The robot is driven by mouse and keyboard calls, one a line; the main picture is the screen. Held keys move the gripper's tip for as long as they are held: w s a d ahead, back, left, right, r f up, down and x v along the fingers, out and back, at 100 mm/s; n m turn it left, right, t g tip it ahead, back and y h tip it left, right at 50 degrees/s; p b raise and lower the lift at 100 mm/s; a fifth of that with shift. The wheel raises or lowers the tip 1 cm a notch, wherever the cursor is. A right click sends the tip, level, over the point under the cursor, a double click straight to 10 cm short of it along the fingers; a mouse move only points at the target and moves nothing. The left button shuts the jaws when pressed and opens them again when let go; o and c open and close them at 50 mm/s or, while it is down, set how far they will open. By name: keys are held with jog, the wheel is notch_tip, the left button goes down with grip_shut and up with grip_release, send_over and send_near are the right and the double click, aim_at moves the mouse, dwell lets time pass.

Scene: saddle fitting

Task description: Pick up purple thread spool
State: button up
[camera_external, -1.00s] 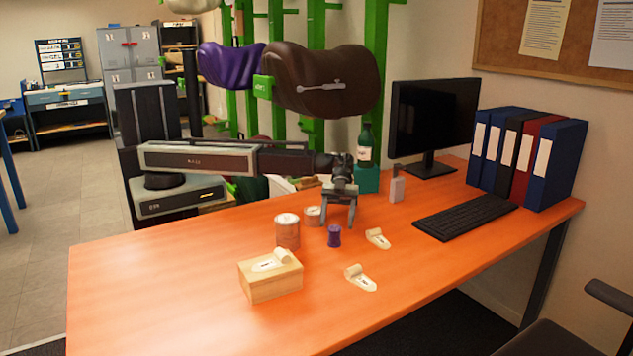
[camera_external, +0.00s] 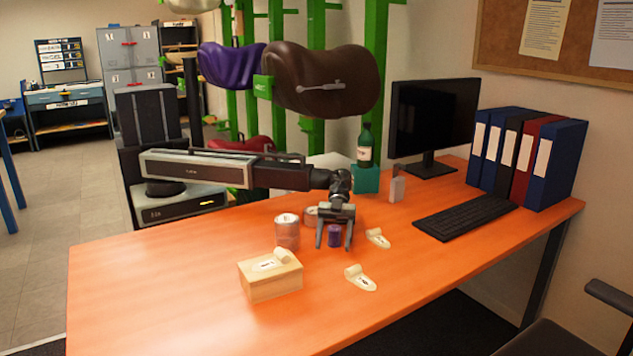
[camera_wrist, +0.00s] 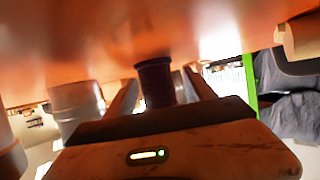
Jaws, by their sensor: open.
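The purple thread spool (camera_external: 334,236) stands upright on the orange desk (camera_external: 170,290). My gripper (camera_external: 334,245) is open and lowered over the spool, with one finger on each side of it in the external view.
A tin (camera_external: 287,232) stands close left of my gripper, with a smaller tin (camera_external: 310,215) behind. Rolled labels lie right (camera_external: 378,239) and in front (camera_external: 360,279). A wooden box (camera_external: 270,276) is front left. A green bottle (camera_external: 365,147) stands behind.

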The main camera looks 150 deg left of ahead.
grip_shut()
jog(key=shift+r, duration=0.1)
notch_tip(320, 180, up, 10)
jog(key=p, duration=1)
